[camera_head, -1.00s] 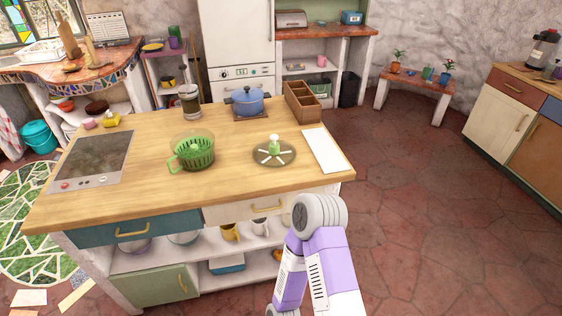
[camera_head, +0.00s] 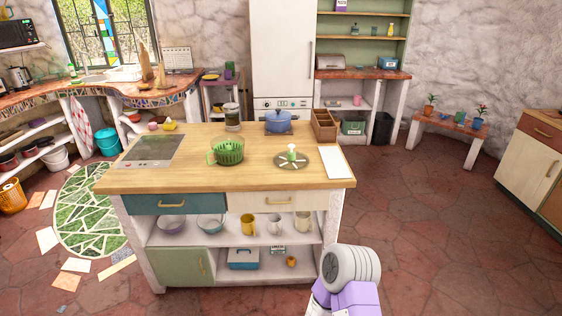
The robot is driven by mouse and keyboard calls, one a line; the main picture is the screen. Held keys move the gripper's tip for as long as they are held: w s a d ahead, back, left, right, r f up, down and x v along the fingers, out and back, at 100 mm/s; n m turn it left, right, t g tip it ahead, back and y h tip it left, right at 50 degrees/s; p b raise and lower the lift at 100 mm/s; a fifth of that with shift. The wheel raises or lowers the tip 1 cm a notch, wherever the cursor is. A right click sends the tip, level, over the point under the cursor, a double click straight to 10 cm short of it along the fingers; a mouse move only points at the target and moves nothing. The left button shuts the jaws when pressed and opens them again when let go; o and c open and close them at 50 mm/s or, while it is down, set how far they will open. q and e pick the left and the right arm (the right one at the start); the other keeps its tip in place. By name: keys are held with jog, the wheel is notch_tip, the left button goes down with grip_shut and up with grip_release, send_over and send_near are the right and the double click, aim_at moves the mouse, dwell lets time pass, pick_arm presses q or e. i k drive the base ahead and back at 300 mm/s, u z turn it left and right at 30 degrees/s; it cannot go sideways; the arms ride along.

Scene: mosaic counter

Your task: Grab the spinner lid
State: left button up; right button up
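The spinner lid (camera_head: 291,160) is a round, grey-green disc with a green and white knob standing up from its middle. It lies flat on the right part of the wooden island top (camera_head: 190,178). The green spinner bowl (camera_head: 228,151), with a handle on its left side, stands open to the left of the lid. A purple and white part of my arm shows at the bottom right, below and in front of the island's right corner, apart from the lid. Neither gripper is in view.
A white sheet (camera_head: 334,162) lies right of the lid. A wooden divided box (camera_head: 325,125), a blue pot (camera_head: 278,121) and a glass jar (camera_head: 232,117) stand behind. A cooktop (camera_head: 151,150) is at the left. Floor right of the island is clear.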

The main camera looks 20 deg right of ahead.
aim_at(286, 160)
jog(key=u, duration=0.4)
jog(key=i, duration=1.75)
jog(key=z, duration=0.85)
